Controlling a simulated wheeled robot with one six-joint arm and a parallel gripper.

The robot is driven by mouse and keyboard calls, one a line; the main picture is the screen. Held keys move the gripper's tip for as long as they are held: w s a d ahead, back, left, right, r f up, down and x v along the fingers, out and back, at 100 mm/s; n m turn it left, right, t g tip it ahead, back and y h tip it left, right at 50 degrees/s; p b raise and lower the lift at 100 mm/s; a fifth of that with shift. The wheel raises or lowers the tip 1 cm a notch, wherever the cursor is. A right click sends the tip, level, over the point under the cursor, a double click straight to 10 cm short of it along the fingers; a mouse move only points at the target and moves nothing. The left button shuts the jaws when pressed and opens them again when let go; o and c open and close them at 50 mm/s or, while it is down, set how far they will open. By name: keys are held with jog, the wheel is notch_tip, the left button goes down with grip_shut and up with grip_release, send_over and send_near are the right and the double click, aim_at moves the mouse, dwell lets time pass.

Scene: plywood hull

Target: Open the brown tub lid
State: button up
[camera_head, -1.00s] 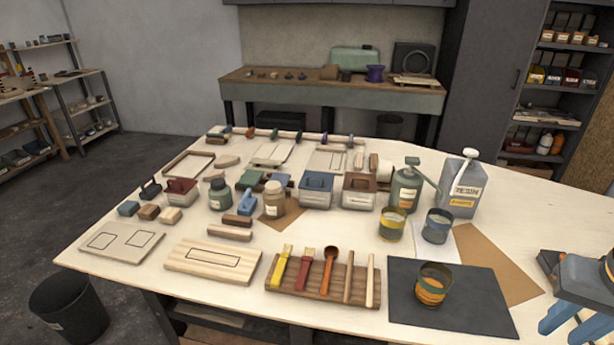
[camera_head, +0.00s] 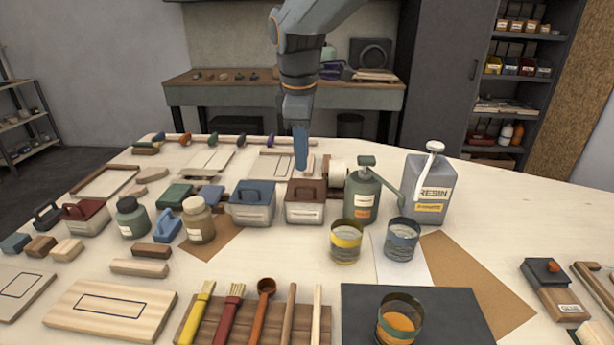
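The brown tub (camera_head: 304,212) is a pale box with a brown lid (camera_head: 305,191) that has a raised handle. It stands in the middle of the table, and the lid sits on it. My gripper (camera_head: 301,166) comes down from above with blue fingers, just above or behind the brown lid. It appears apart from the lid. The fingers overlap edge-on, so their opening does not show.
A blue-lidded tub (camera_head: 253,209) stands close on the left. A green pump bottle (camera_head: 362,196) stands close on the right, with a resin can (camera_head: 428,190) beyond. Yellow-banded (camera_head: 346,243) and blue-banded (camera_head: 402,241) cups stand in front. A tape roll (camera_head: 338,172) is behind.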

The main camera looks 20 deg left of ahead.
jog(key=p, duration=0.2)
send_over(302, 199)
jog(key=shift+f, duration=3.7)
grip_shut()
